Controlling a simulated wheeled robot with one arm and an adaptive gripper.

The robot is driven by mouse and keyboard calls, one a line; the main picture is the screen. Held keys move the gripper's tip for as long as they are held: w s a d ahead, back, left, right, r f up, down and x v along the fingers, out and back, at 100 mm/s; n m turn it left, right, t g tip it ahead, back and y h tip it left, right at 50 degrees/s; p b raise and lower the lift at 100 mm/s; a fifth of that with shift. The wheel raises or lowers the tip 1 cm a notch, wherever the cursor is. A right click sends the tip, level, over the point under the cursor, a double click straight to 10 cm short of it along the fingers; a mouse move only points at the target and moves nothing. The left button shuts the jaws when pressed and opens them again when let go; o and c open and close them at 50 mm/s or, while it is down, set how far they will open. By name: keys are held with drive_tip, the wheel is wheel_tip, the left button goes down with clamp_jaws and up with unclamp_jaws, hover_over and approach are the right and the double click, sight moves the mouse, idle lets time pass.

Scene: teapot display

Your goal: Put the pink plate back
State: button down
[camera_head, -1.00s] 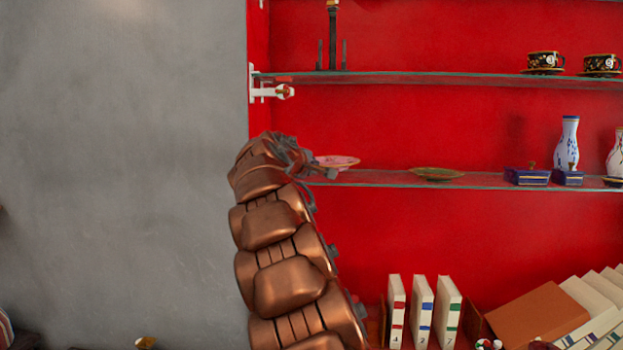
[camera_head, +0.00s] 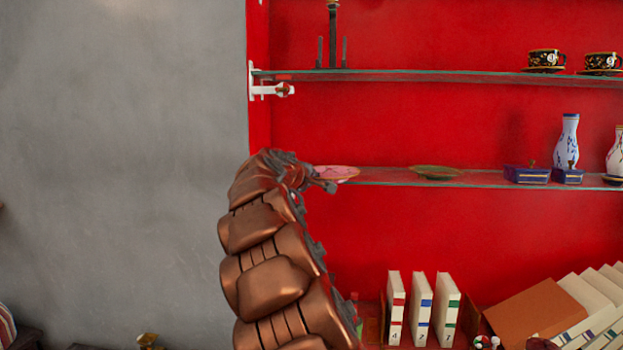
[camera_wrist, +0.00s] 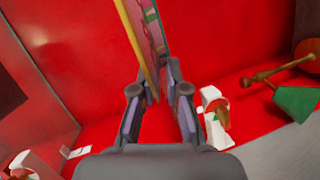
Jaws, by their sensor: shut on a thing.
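The pink plate (camera_head: 337,172) is roughly level at the left end of the middle glass shelf (camera_head: 385,180). In the head view I cannot tell whether it touches the glass. My gripper (camera_head: 318,181) is shut on the plate's near left side. In the wrist view the plate (camera_wrist: 150,40) shows nearly edge-on, with a yellowish edge, between the fingertips of my gripper (camera_wrist: 157,95). My copper-coloured arm hides the shelf's left end.
A green plate (camera_head: 437,172) lies on the same shelf to the right, with a clear gap between. Blue boxes (camera_head: 527,175) and a white vase (camera_head: 567,142) stand farther right. A white bracket (camera_head: 263,85) juts out at the upper shelf's left end.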

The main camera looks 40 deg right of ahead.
drive_tip(key=c, duration=1.2)
unclamp_jaws()
drive_tip(key=shift+r, duration=0.15)
drive_tip(key=shift+s+a, duration=0.1)
drive_tip(key=shift+a, duration=0.25)
drive_tip(key=b+v, duration=0.3)
drive_tip(key=v, duration=0.8)
drive_tip(key=shift+s+a, duration=0.1)
drive_tip(key=shift+a, duration=0.05)
